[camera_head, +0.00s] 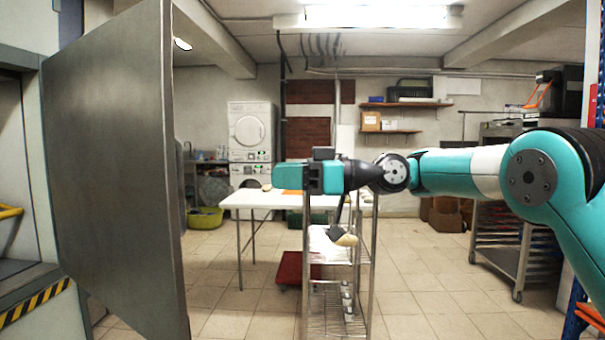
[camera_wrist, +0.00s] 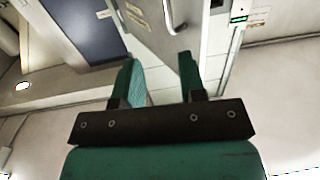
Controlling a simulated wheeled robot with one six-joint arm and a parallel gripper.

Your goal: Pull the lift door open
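The lift door (camera_head: 115,165) is a tall grey metal panel at the left of the head view. It stands swung out from the lift's frame, with the opening showing to its left. In the wrist view a pale grey panel (camera_wrist: 155,30), which looks like the door, carries a curved metal bar handle (camera_wrist: 175,18). My gripper (camera_head: 283,177) is right of the door in the head view, with a visible gap between them. In the wrist view its two teal fingers (camera_wrist: 160,75) are apart, with nothing between them; the handle is beyond the fingertips.
A yellow rail (camera_head: 10,212) and a black-yellow striped sill (camera_head: 35,303) show at the lift opening. A wheeled trolley (camera_head: 497,262) is at right. Tiled floor (camera_head: 222,322) is clear beside the door.

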